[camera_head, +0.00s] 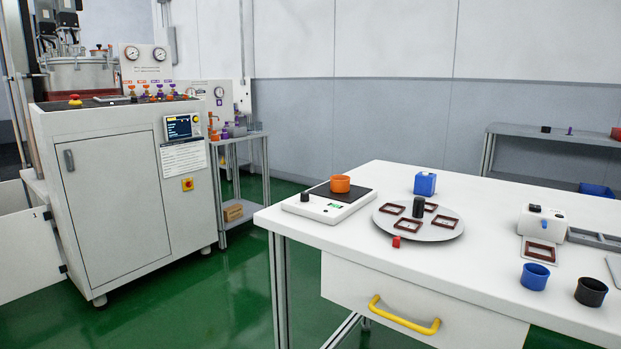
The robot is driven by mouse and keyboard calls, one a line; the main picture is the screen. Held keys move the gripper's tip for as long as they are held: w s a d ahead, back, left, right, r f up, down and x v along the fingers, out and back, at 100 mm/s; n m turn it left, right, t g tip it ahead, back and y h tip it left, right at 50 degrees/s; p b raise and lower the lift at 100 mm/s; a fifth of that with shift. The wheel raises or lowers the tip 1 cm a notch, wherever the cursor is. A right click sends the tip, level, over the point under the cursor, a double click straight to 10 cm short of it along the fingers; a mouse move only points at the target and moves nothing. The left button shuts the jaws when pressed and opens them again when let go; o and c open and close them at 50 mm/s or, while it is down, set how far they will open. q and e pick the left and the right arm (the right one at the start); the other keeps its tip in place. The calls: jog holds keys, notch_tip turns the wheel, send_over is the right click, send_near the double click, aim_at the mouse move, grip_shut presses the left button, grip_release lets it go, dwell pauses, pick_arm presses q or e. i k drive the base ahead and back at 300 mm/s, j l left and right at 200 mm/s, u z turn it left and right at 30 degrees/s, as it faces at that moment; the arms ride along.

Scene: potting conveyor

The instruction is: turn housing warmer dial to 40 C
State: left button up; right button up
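A low white device with a black top plate (342,193) stands at the left end of the white table. It has a black knob (304,197) at its front left corner and a small green-lit display (334,206) beside it. An orange cup (340,184) sits on the plate. This looks like the warmer with its dial, but I cannot read any label or the dial's setting. A white box (543,221) with small black parts on top and a blue lever stands farther right, a brown frame in front of it. Neither of my grippers is in view.
A round grey turntable (418,233) holds several brown frames and a black cylinder. A red cube (396,242), blue block (425,184), blue cup (534,276) and black cup (591,291) stand on the table (480,272). A yellow drawer handle (404,319) juts from its front.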

aim_at(305, 197)
jog(key=i+j+z, duration=0.15)
jog(key=i+j, duration=0.25)
jog(key=i+j+z, duration=0.15)
jog(key=i+j, duration=0.2)
jog(key=j, duration=0.15)
jog(key=i+j+z, duration=0.1)
jog(key=i+j, duration=0.25)
jog(key=j, duration=0.2)
jog(key=l, duration=0.15)
